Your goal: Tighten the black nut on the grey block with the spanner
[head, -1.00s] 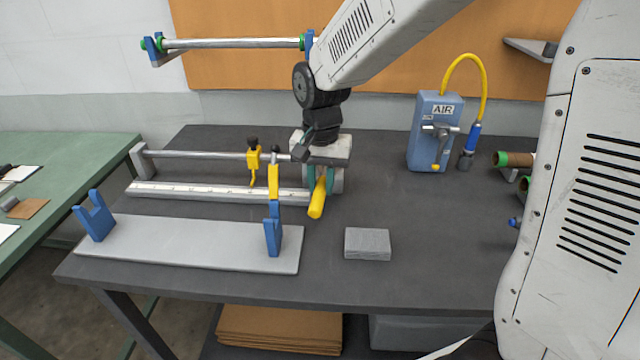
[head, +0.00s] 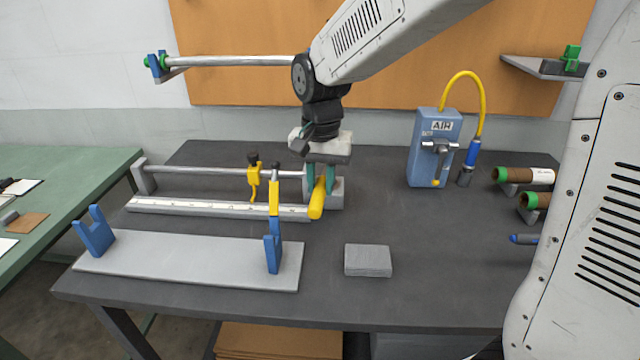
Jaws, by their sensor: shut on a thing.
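My gripper (head: 320,182) has teal fingers, points down, and is shut on the spanner. The spanner's thick yellow handle (head: 317,200) shows between and in front of the fingers; its head is hidden. A grey block (head: 338,192) stands at the right end of the rail, just right of and behind the fingers. I cannot see the black nut; the gripper and handle cover that area. I cannot tell whether the spanner touches the block or the nut.
Yellow sliders with black knobs (head: 253,178) stand left of the gripper by the scaled rail (head: 220,207). In front are a pale plate (head: 190,260) with blue forks and a grey pad (head: 368,260). A blue AIR unit (head: 435,150) stands right. The table middle right is clear.

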